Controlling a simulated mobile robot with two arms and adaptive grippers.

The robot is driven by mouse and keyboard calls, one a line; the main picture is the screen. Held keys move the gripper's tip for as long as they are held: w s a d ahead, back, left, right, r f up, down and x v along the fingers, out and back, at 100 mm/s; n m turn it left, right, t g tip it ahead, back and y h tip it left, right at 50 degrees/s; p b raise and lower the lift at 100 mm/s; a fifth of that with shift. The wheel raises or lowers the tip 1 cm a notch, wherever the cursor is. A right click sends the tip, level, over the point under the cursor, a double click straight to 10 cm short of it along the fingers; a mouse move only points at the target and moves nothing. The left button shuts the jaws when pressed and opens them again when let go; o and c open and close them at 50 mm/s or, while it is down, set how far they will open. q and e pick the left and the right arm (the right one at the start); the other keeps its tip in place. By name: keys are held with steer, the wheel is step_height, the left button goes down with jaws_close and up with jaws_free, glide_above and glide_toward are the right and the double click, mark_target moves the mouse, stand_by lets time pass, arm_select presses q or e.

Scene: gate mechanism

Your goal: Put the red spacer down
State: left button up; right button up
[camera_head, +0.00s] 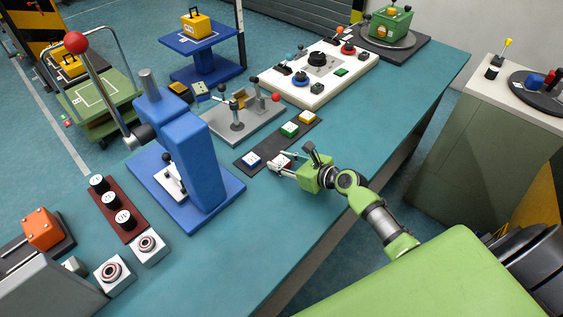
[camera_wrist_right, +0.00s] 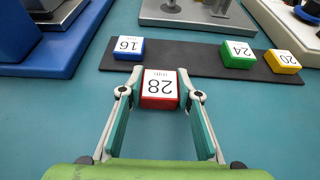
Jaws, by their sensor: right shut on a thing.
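The red spacer (camera_wrist_right: 160,88), a block with a white top marked 28, sits between the fingertips of my right gripper (camera_head: 284,169). In the right wrist view the gripper (camera_wrist_right: 160,92) is shut on it from both sides. The spacer is at the near edge of the dark strip (camera_wrist_right: 190,62), between the blue and green spacers; I cannot tell whether it touches the strip. On the strip are a blue spacer (camera_wrist_right: 128,47) marked 16, a green spacer (camera_wrist_right: 238,54) marked 24 and a yellow spacer (camera_wrist_right: 282,61) marked 20. My left gripper is not in view.
A blue press (camera_head: 192,160) with a red-knobbed lever stands left of the strip. A grey plate (camera_head: 222,122) with a mechanism lies behind it, and a white control panel (camera_head: 330,88) is farther back. The teal tabletop (camera_head: 240,225) in front of the strip is clear.

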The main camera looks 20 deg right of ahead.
steer(key=shift+f, duration=0.1)
steer(key=o, duration=1.2)
